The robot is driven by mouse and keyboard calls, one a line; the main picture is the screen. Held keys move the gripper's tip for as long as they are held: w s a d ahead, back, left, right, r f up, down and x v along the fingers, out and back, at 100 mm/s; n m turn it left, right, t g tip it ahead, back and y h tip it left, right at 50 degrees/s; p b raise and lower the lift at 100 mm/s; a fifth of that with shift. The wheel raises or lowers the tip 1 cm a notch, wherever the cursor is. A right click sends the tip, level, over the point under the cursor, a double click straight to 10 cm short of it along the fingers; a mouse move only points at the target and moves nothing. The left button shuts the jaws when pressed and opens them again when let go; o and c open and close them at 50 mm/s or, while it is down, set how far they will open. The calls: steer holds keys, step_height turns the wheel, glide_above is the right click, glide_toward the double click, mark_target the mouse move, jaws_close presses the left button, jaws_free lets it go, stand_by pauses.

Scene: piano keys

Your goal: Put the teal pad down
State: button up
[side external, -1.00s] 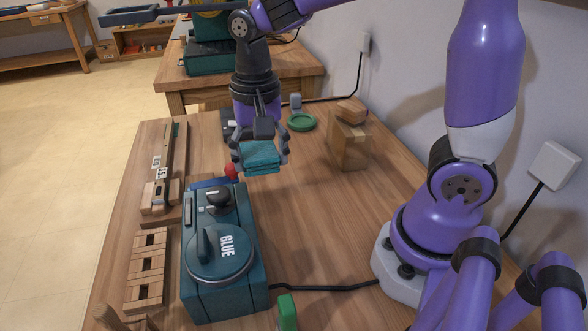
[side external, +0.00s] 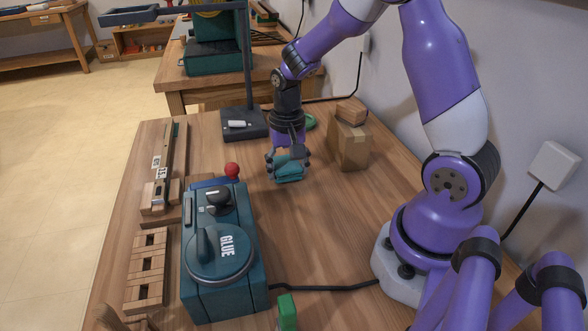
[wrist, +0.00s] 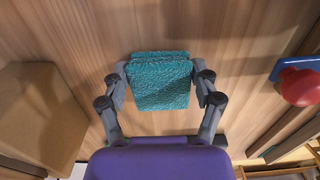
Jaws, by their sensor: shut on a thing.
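The teal pad (side external: 289,173) is a small, thick, rough-textured block. It is between the fingers of my gripper (side external: 288,164), over the wooden table near its middle. In the wrist view the teal pad (wrist: 159,80) fills the space between the two fingers of my gripper (wrist: 161,88), which press on its left and right sides. The pad is low over the table; I cannot tell whether its underside touches the wood. The fingers hide part of its sides.
A teal glue machine (side external: 222,262) with a red knob (side external: 232,170) stands to the left. A cardboard box (side external: 348,145) with a wooden block (side external: 351,112) on top is to the right. A dark lamp base (side external: 244,124) stands behind. The table (side external: 320,225) in front is clear.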

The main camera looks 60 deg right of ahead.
mark_target(288, 167)
steer(key=shift+f, duration=0.2)
steer(key=o, duration=1)
steer(key=shift+f, duration=0.1)
steer(key=shift+c, duration=0.2)
step_height(288, 167, up, 12)
steer(key=s+a+r+n+t, duration=0.4)
steer(key=s+a+n+t, duration=0.1)
steer(key=s+a+n, duration=0.3)
steer(key=shift+s+a+r+n+t, duration=0.15)
steer(key=shift+s+r+n+t, duration=0.2)
steer(key=shift+s+n, duration=0.2)
